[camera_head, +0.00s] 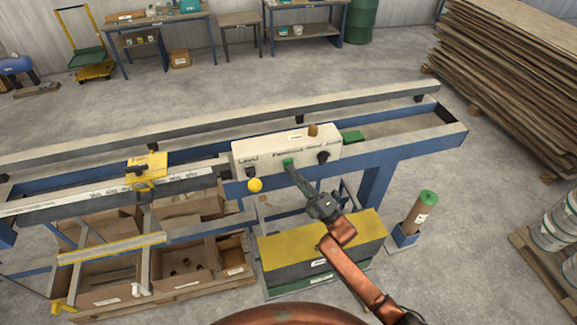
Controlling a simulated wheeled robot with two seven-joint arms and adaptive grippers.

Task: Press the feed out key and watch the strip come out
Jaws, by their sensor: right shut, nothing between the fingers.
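The white control box (263,150) stands on the blue-framed bench, with small lettering along its front. A green key (288,162) is on its front near the middle, below lettering I cannot read surely. My right gripper (293,172) is shut and empty, its tips at the green key. They look to be touching it, but I cannot tell if the key is pressed in. A short green piece (353,136) lies on the bench just right of the box; I cannot tell whether it is the strip. My left gripper is out of view.
A yellow ball knob (255,184) and dark knobs (323,157) are on the box front. A yellow clamp (147,167) sits on the rail at left. Below are cardboard boxes (195,257) and a yellow-topped block (325,240). Stacked boards (510,75) stand at right.

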